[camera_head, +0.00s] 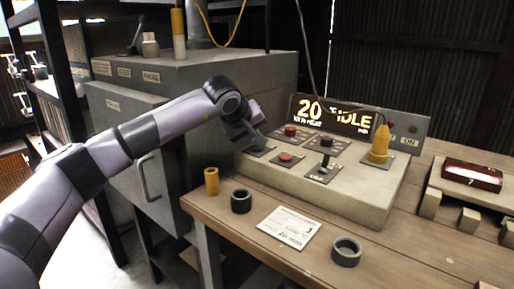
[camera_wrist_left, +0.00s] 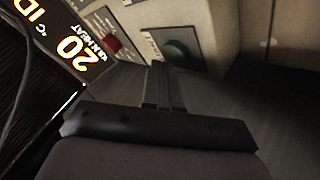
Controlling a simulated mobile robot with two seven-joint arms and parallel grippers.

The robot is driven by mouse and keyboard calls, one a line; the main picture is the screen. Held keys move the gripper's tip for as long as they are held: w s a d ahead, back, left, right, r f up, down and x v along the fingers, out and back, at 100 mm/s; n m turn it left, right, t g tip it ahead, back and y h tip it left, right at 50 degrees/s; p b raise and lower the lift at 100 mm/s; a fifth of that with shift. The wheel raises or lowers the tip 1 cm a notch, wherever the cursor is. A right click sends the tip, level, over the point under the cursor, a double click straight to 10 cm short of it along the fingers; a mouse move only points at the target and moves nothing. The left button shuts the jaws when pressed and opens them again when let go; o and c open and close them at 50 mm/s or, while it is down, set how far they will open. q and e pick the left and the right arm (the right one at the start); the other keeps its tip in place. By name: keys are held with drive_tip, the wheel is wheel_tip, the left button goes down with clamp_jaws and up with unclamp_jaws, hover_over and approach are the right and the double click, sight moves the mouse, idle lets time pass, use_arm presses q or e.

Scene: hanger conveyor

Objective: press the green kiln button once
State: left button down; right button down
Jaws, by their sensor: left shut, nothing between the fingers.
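In the head view the left gripper (camera_head: 256,140) reaches down over the left end of the control box (camera_head: 355,195). My right gripper is in neither view.
Red buttons (camera_head: 290,131) (camera_head: 285,157), a black knob (camera_head: 326,141), a black lever (camera_head: 324,160) and a yellow cone-shaped part (camera_head: 380,145) stand on the box. The display (camera_head: 335,114) reads "20" and "IDLE". A yellow cylinder (camera_head: 211,181), dark rings (camera_head: 241,201) (camera_head: 346,251) and a card (camera_head: 289,228) lie in front.

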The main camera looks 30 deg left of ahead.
sight(255, 148)
use_arm(q)
drive_tip(key=shift+f, duration=0.55)
idle(0.9)
drive_tip(key=shift+r, duration=0.1)
drive_tip(key=shift+r+p, duration=0.6)
drive_tip(key=shift+r, duration=0.2)
wheel_tip(255, 148, up, 5)
drive_tip(key=p, duration=0.4)
drive_tip(key=shift+r+p, duration=0.15)
drive_tip(key=shift+p, duration=0.15)
idle(0.4)
